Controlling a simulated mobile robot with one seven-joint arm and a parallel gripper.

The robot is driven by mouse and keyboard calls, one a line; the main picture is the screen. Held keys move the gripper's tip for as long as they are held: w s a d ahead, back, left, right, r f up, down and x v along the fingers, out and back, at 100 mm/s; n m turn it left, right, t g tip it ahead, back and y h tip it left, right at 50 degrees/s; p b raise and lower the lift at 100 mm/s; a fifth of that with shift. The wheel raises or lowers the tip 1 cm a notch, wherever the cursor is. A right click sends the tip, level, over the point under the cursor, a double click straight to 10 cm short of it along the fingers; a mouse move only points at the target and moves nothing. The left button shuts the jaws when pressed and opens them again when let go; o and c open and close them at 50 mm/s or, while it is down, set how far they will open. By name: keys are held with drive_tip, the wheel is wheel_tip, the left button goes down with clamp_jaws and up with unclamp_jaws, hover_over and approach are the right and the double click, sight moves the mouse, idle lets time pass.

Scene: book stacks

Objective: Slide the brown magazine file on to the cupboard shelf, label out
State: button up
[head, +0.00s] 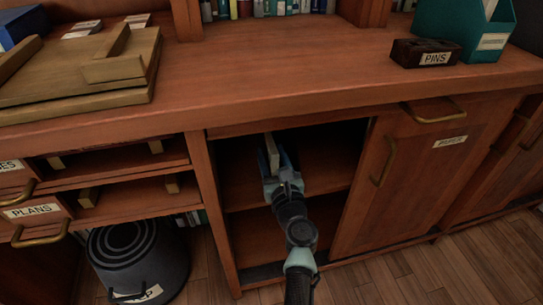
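The open cupboard (205,200) is under the counter, with a shelf (325,178) across its dark inside. My gripper (273,165) is inside the opening, over the left part of the shelf, pointing inward. A narrow pale upright piece (272,150) shows at its fingers; I cannot tell if it is part of a held file. I cannot make out a brown magazine file or its label. Shadow and my own gripper hide part of the shelf. Whether the fingers are shut on something is unclear.
The cupboard's right side is covered by a wooden door (405,185) with a brass handle. A teal magazine file (465,28) and a PINS box (425,53) stand on the counter (290,65).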

drive_tip(key=shift+o, duration=0.8)
drive_tip(key=shift+s+f, duration=0.1)
drive_tip(key=shift+f, duration=0.3)
drive_tip(key=shift+s+d+r+p, duration=0.1)
drive_tip(key=shift+s+d+p, duration=0.05)
drive_tip(key=shift+s+p, duration=0.25)
drive_tip(key=p+v, duration=0.4)
drive_tip(key=v, duration=0.8)
drive_tip(key=shift+r, duration=0.3)
